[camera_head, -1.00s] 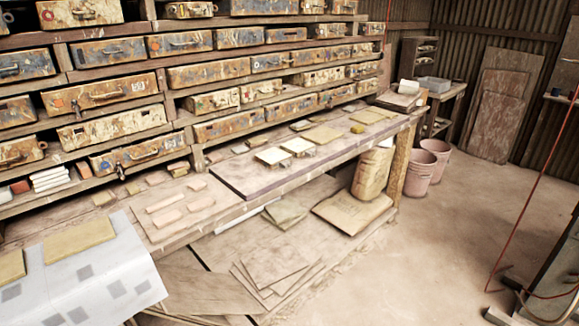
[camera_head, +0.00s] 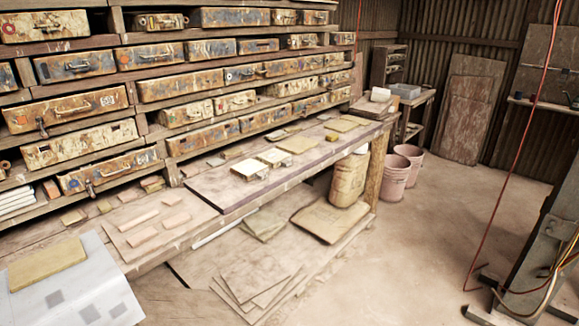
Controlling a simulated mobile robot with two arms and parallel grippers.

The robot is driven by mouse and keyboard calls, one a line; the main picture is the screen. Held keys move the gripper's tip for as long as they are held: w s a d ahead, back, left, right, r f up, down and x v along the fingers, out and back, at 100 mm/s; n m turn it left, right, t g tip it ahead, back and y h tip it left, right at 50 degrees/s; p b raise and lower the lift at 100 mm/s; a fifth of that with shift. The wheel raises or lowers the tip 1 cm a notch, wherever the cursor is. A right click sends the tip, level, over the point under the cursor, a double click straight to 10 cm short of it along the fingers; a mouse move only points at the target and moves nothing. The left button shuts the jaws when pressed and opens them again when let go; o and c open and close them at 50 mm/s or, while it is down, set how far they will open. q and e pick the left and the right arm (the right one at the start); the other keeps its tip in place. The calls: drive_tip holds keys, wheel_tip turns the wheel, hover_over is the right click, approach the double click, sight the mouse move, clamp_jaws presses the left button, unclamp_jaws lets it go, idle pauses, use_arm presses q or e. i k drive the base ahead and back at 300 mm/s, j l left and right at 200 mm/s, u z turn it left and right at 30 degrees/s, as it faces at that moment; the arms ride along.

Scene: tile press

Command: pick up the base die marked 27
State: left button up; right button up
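Many worn metal cases with handles, which may be the dies, lie on the wooden shelves at the left and centre; one is the rusty case (camera_head: 66,108) at the left. I cannot read a 27 on any of them, so I cannot tell which is the base die. Neither of my grippers shows in the head view.
A long wooden bench (camera_head: 215,192) runs below the shelves, with pale tiles and small blocks on it. A paper sack (camera_head: 348,181) and pink buckets (camera_head: 396,176) stand by its far end. A metal post with cables (camera_head: 548,250) stands at the right. The concrete floor (camera_head: 400,255) between is clear.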

sight(274, 158)
drive_tip(key=i+l, duration=0.1)
drive_tip(key=i, duration=0.5)
drive_tip(key=i+l+z, duration=0.1)
drive_tip(key=i, duration=0.55)
